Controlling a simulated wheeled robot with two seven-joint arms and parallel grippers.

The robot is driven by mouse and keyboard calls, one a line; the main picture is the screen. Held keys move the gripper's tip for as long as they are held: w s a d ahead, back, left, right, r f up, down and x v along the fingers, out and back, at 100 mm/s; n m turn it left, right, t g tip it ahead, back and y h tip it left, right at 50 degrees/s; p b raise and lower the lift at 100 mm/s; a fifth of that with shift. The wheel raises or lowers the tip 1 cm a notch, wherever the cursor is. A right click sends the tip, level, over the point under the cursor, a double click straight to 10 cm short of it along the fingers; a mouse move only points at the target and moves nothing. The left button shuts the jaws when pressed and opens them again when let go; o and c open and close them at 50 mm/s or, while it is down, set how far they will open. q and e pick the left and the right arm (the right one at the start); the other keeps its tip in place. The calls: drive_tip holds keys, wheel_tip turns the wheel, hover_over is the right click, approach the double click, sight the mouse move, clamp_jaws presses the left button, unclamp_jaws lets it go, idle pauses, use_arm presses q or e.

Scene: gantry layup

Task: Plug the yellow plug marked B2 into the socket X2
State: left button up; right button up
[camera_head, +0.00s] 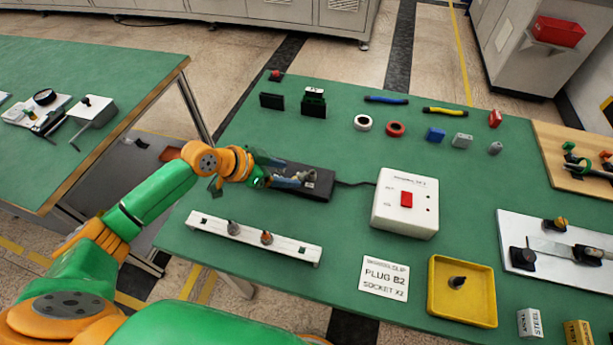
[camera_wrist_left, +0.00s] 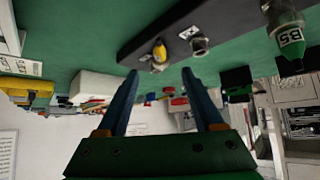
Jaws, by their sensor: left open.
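The black socket block (camera_head: 318,184) lies in the middle of the green table, with a cable to a white box. My left gripper (camera_head: 287,181) is over its left part, jaws open. In the left wrist view the open fingers (camera_wrist_left: 159,76) point toward the block (camera_wrist_left: 140,47). A yellow plug (camera_wrist_left: 159,52) appears at the block, beyond and between the fingertips, with nothing gripped. Its marking cannot be read, and I cannot tell how far it is seated. A silver socket (camera_wrist_left: 200,45) is beside it. A green plug (camera_wrist_left: 289,39) with a white marking shows at upper right.
The white box (camera_head: 405,203) with a red switch stands right of the block. A white rail (camera_head: 254,238) with two small fittings lies in front. A card (camera_head: 384,278) reads PLUG B2 SOCKET X2. A yellow tray (camera_head: 440,309) is at front right.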

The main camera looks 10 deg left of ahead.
sight(296, 177)
use_arm(q)
drive_tip(key=f, duration=0.1)
drive_tip(key=w+f, duration=0.1)
drive_tip(key=d+f, duration=0.1)
drive_tip(key=shift+w, duration=0.25)
drive_tip(key=shift+w+d+f, duration=0.3)
drive_tip(key=shift+w+d, duration=0.05)
drive_tip(key=shift+d, duration=0.05)
drive_tip(key=shift+s+a+r, duration=0.15)
drive_tip(key=shift+s+a, duration=0.05)
drive_tip(key=shift+s, duration=0.05)
drive_tip(key=c, duration=0.9)
clamp_jaws()
wheel_tip(296, 177, up, 3)
drive_tip(key=shift+w+b, duration=0.15)
drive_tip(key=shift+b, duration=0.2)
drive_tip(key=s+d+r, duration=0.6)
drive_tip(key=s+r, duration=0.4)
drive_tip(key=s, duration=0.2)
drive_tip(key=shift+s+p, duration=0.35)
drive_tip(key=shift+s, duration=0.05)
